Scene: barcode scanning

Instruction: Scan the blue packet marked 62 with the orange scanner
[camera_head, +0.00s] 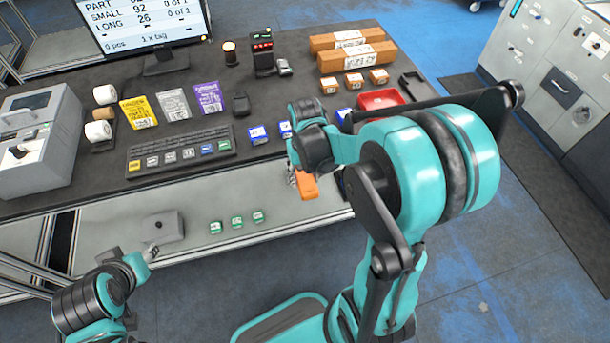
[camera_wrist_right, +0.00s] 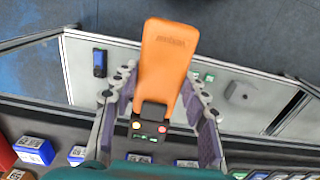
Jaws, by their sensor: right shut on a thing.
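The orange scanner (camera_head: 307,186) is in my right gripper (camera_head: 294,178), over the front edge of the table. In the right wrist view the scanner (camera_wrist_right: 168,65) stands between both fingers of the right gripper (camera_wrist_right: 160,92), which is shut on it. Several small blue-and-white packets are on the table: one (camera_head: 258,133) right of the keyboard, one (camera_head: 285,129) beside it, partly behind my right arm. The right wrist view shows blue packets too, one (camera_wrist_right: 34,150) at lower left. I cannot read 62 on any. My left gripper (camera_head: 150,253) is at lower left; its fingers are too small to judge.
A keyboard (camera_head: 180,151) lies mid-table, with yellow, grey and purple bags behind it. Cartons (camera_head: 357,58), a red tray (camera_head: 383,99) and a monitor (camera_head: 143,22) stand farther back. Several green-and-white packets (camera_head: 237,222) lie on the lower front shelf.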

